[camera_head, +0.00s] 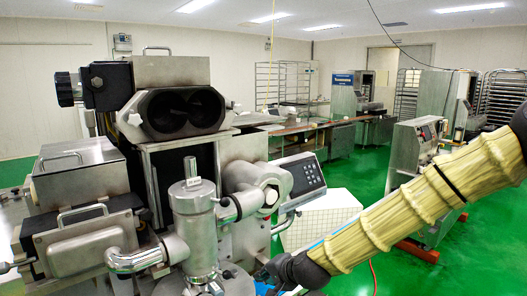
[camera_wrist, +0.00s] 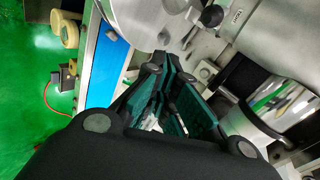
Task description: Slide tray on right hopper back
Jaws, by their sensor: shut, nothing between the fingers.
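The encrusting machine fills the left of the head view. Its top metal hopper block (camera_head: 180,112) has a dark twin-lobed opening facing me. A lower covered metal box (camera_head: 85,243) with a handle stands at the left. I cannot tell for certain which part is the tray on the right hopper. My gripper (camera_wrist: 155,68) shows in the wrist view with its dark teal fingers close together and nothing held. It points at the machine's lower metal parts, away from the top hopper block. In the head view it is mostly hidden at the bottom edge, beside the machine's base.
A metal cylinder (camera_head: 192,225) and pipe elbows stand at the machine's front. A control panel (camera_head: 303,175) juts out on its right. In the wrist view, a blue panel (camera_wrist: 102,65) lies left of the fingers. Green floor is open at the right, towards another machine (camera_head: 412,155).

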